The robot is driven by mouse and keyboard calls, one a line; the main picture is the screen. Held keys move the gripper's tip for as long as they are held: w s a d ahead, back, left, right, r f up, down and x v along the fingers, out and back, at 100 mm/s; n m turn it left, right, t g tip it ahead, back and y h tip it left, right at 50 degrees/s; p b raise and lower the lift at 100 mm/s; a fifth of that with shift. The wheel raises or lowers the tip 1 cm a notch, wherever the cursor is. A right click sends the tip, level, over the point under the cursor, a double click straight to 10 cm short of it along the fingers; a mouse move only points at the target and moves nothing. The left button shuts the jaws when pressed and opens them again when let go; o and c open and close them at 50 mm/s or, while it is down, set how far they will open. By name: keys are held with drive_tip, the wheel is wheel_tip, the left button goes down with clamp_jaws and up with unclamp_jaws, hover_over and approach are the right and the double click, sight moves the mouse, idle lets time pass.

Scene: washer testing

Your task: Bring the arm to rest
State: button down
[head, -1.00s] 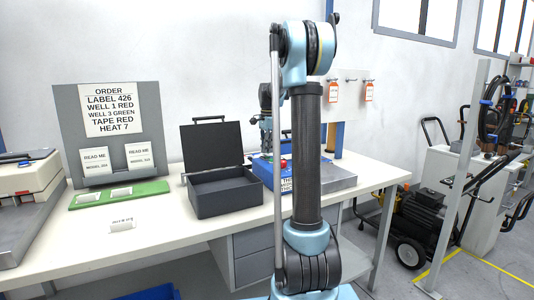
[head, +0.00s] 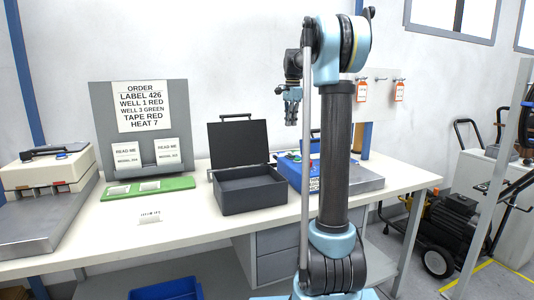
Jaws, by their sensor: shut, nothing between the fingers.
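My arm stands upright in front of the right part of the workbench (head: 110,222) in the head view, folded over at its top. My gripper (head: 291,121) hangs downward to the left of the arm, above the blue device (head: 291,172) behind it. It is shut and holds nothing. It looks clear of the bench and of everything on it.
An open dark box (head: 252,197) stands on the bench, left of my arm. Further left are a green tray (head: 118,194), an order board (head: 101,104) and a beige case (head: 35,172). A blue bin (head: 165,291) is below. Black wheeled equipment (head: 450,222) stands at right.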

drive_tip(key=s+f+n, duration=0.4)
drive_tip(key=s+f, duration=0.1)
drive_tip(key=s, duration=0.8)
drive_tip(key=s+f+n, duration=0.3)
drive_tip(key=s+f, duration=0.1)
drive_tip(key=s, duration=0.8)
drive_tip(key=s+f+n+t, duration=0.1)
drive_tip(key=s+f+n, duration=0.6)
drive_tip(key=s+f, duration=1.2)
drive_tip(key=shift+s+f+t, duration=0.3)
drive_tip(key=shift+s+f, duration=0.1)
drive_tip(key=shift+f, duration=0.25)
